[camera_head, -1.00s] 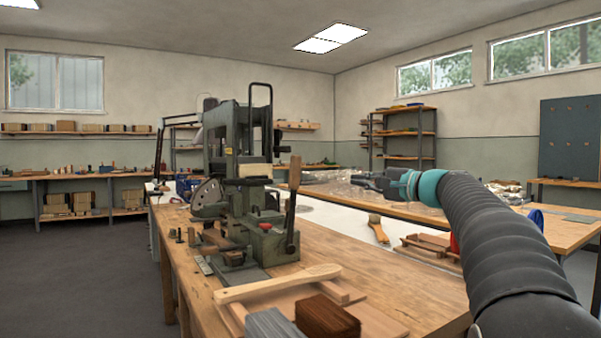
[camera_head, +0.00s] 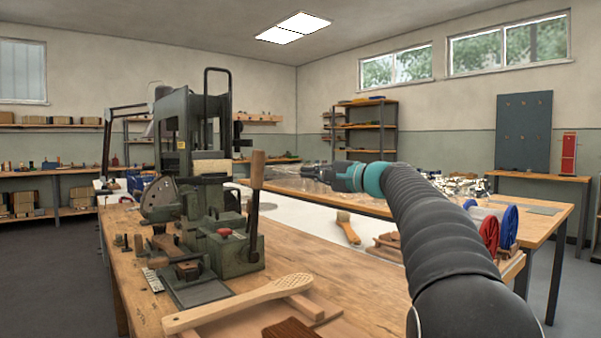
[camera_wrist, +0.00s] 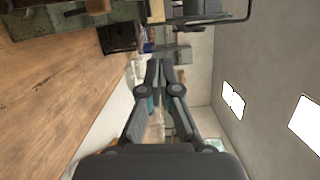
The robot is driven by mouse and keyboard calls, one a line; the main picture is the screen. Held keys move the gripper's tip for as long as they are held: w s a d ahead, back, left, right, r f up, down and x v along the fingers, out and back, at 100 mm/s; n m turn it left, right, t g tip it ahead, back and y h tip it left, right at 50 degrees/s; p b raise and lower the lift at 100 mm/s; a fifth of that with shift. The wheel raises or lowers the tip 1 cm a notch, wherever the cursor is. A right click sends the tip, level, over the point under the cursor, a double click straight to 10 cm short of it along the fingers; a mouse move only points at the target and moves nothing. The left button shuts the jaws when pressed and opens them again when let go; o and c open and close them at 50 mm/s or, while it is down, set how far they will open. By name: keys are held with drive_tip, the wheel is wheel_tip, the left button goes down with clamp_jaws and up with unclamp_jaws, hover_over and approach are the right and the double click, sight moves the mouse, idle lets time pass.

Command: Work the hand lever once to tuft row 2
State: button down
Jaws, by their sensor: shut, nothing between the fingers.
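The green tufting machine (camera_head: 185,140) stands on the wooden bench. Its hand lever, with a wooden grip (camera_head: 257,170), rises nearly upright at the machine's right side. A red knob (camera_head: 225,232) sits on the machine's base. A wooden brush blank with rows of holes (camera_head: 240,302) lies on the bench in front of it. My gripper (camera_head: 306,171) is in the air to the right of the lever, apart from it. The wrist view shows its fingers together and empty (camera_wrist: 166,64), with part of the machine at the top left.
The bench top (camera_head: 150,300) has small parts left of the machine. A loose brush (camera_head: 347,228) lies on the white surface behind. Red and blue spools (camera_head: 508,226) stand at the right, near my arm. Shelves (camera_head: 365,127) line the back wall.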

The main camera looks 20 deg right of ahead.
drive_tip(key=w+a+p, duration=0.1)
drive_tip(key=w+a, duration=0.4)
drive_tip(key=a, duration=0.3)
drive_tip(key=shift+a+r, duration=0.25)
drive_tip(key=shift+a, duration=0.1)
drive_tip(key=shift+s, duration=0.1)
